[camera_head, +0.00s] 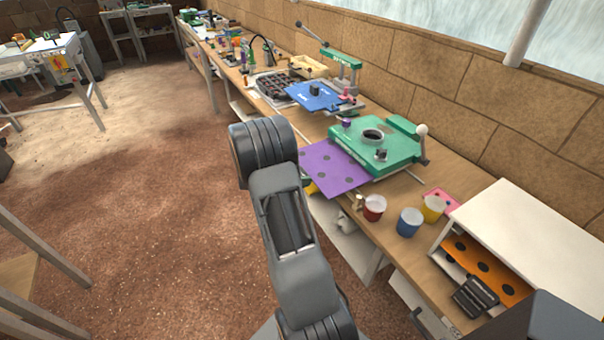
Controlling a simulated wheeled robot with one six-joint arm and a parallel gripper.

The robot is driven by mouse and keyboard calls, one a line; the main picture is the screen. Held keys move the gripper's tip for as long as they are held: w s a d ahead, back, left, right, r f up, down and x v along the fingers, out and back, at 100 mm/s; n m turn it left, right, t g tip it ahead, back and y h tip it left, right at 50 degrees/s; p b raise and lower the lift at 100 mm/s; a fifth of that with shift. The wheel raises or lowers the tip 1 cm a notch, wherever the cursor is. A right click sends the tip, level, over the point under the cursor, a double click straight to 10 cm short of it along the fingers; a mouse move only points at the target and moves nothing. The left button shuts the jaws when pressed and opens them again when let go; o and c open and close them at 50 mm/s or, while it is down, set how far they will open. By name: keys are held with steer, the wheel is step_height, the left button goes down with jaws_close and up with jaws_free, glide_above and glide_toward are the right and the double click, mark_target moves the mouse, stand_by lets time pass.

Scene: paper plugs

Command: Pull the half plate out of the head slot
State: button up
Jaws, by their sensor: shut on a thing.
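A purple plate with several dark round holes (330,170) lies flat and level at the near left side of the green press (395,150). Its right edge meets or goes under the green head; I cannot tell how deep it sits. The plate sticks out past the bench's front edge. My arm's upper link and elbow stand in front of its left end. My gripper is not seen; my arm may hide it. A small yellow piece (310,188) shows between my arm and the plate's lower left edge; I cannot tell what it belongs to.
Red (373,207), blue (409,222) and yellow (433,208) cups stand right of the plate. A white open box (530,235) holds an orange holed plate (486,266). A blue plate (318,97) lies farther along the bench. The floor at left is mostly clear.

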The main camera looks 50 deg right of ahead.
steer(key=shift+w+a, duration=0.3)
steer(key=shift+a, duration=0.6)
steer(key=shift+w+a, duration=0.25)
steer(key=shift+a, duration=0.6)
steer(key=shift+w+a, duration=0.1)
steer(key=shift+a, duration=0.1)
steer(key=shift+w+a+p, duration=0.15)
steer(key=shift+w+a, duration=0.1)
steer(key=shift+a, duration=0.45)
steer(key=shift+w+a+p, duration=0.15)
steer(key=shift+w+a, duration=0.05)
steer(key=shift+a, duration=0.45)
